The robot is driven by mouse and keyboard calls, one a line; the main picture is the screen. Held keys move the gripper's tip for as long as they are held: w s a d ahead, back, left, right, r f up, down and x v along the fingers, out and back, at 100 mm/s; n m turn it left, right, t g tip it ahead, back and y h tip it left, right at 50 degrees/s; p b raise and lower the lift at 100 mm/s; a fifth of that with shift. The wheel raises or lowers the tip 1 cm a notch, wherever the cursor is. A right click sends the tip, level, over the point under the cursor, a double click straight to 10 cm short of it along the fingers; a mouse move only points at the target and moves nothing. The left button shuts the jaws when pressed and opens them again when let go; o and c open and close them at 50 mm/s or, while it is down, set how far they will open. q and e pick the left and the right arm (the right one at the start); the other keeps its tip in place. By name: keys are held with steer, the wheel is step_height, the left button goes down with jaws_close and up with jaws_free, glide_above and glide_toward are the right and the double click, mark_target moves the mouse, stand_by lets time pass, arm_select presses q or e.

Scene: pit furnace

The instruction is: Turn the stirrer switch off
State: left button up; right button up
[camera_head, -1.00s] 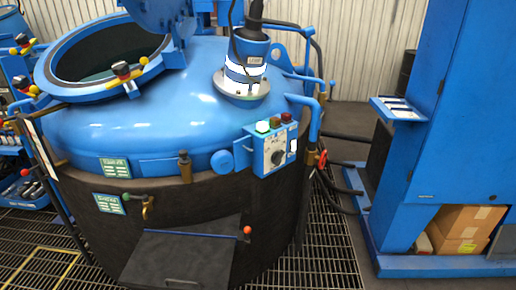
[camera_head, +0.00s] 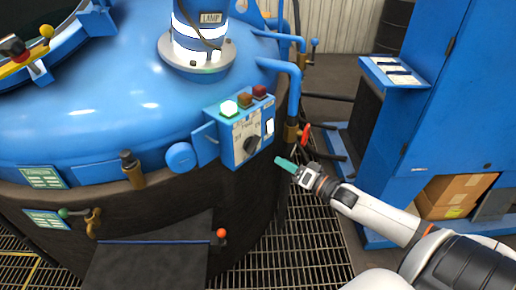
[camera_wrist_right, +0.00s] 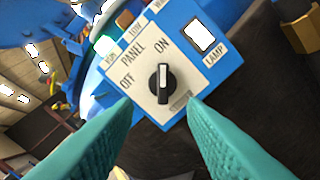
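The control panel (camera_head: 226,127) is a blue box with a white face on the side of the blue furnace vessel. Its black rotary knob (camera_head: 251,144) has OFF and ON marks. In the right wrist view, the knob (camera_wrist_right: 163,84) stands between the fingers, farther off, with its white line upright, roughly toward ON. No stirrer label is readable; I take this knob for the stirrer switch. A white rocker (camera_wrist_right: 200,37) is labelled LAMP. My right gripper (camera_head: 285,163) is open and empty, right of and below the panel, apart from it. My left gripper is out of view.
A green light (camera_head: 229,107) glows on the panel top; the amber and red lights beside it look dark. A blue pipe (camera_head: 293,95) and red valve handle (camera_head: 304,134) are close right of the panel. A blue cabinet (camera_head: 440,90) stands farther right.

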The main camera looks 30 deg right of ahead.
mark_target(257, 147)
steer(key=x, duration=1.1)
steer(key=shift+w+d+f, duration=0.1)
steer(key=shift+w+f, duration=0.05)
steer(key=shift+w, duration=0.1)
steer(key=shift+c, duration=0.4)
jaws_close()
